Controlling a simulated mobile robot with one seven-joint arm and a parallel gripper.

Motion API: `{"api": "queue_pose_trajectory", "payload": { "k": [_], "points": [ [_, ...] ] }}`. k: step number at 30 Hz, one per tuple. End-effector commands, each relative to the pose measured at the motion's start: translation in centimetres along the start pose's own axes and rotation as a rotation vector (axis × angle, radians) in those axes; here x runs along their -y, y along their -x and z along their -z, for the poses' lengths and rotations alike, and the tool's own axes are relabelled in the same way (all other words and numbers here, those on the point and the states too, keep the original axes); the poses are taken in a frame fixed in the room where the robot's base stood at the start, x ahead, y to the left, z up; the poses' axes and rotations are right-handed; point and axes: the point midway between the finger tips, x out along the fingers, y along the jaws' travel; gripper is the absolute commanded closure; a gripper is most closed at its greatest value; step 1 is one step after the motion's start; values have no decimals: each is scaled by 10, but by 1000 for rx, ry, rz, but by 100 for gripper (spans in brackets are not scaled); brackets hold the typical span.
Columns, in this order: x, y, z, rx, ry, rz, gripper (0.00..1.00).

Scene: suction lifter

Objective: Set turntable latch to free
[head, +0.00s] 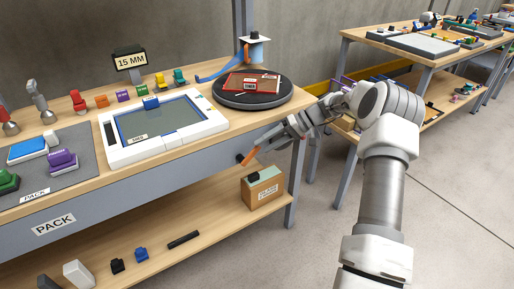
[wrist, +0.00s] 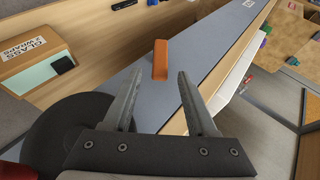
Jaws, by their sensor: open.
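The turntable (head: 228,101) is a dark round disc at the bench's right end; it also shows at lower left in the wrist view (wrist: 55,135). An orange lever (head: 250,155), apparently the latch, is at the bench's grey front face below it, beside a small dark knob. My gripper (head: 264,144) is open and empty close to the lever. In the wrist view, the orange lever (wrist: 160,60) lies ahead of my open fingers (wrist: 160,76), lined up with the gap. I cannot tell whether its near end is between the fingertips.
A red framed piece (head: 252,82) lies on the turntable, with a blue arm (head: 214,72) beside it. A white tray (head: 120,150) stands left of it. A cardboard box (head: 262,188) is on the shelf below.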

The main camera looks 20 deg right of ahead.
Motion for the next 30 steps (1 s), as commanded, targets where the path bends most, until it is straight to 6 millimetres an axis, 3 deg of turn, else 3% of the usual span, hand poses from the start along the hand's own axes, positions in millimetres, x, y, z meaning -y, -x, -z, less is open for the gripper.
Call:
{"api": "queue_pose_trajectory", "payload": {
  "k": [1, 6, 15, 21, 29, 30],
  "points": [
    [2, 16, 2, -5, 0, -3, 43],
    [1, 59, 1, -4, -1, -3, 43],
    [1, 114, 1, -2, 0, -1, 43],
    [0, 126, 0, -1, -1, 0, 43],
    [0, 127, 0, 0, -1, 0, 43],
    [0, 126, 0, 0, -1, 0, 50]
  ]
}}
